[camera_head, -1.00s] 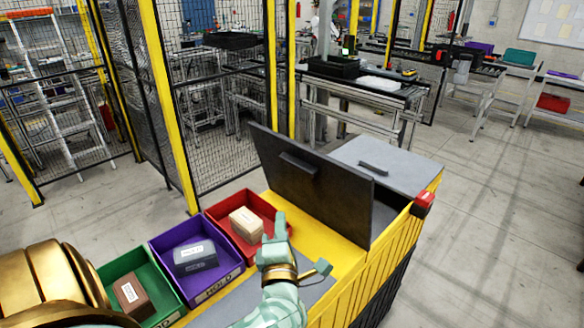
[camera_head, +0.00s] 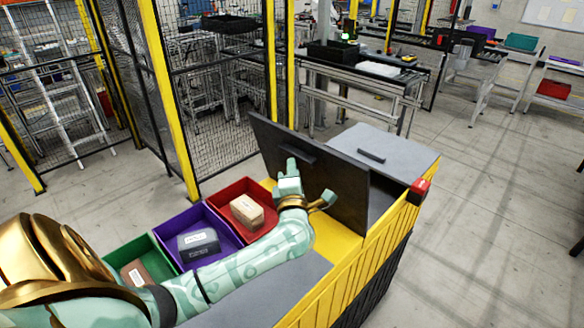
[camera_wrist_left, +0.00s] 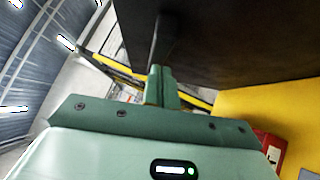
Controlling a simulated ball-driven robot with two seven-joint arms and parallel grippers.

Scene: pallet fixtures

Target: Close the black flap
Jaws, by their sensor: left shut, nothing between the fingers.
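The black flap (camera_head: 335,190) stands open, tilted up from the yellow cabinet (camera_head: 345,283), with a dark bar handle (camera_head: 299,151) on the face toward me. My left gripper (camera_head: 291,166) is shut and empty, in front of the flap's left part just below the handle. I cannot tell whether it touches the flap. In the left wrist view the shut fingers (camera_wrist_left: 160,78) point at the dark flap face (camera_wrist_left: 245,40), which fills the upper right. My right gripper is out of view.
Green (camera_head: 112,257), purple (camera_head: 172,224) and red (camera_head: 226,190) bins, each with a box, line the cabinet's left side. A grey lid (camera_head: 392,149) lies flat behind the flap.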

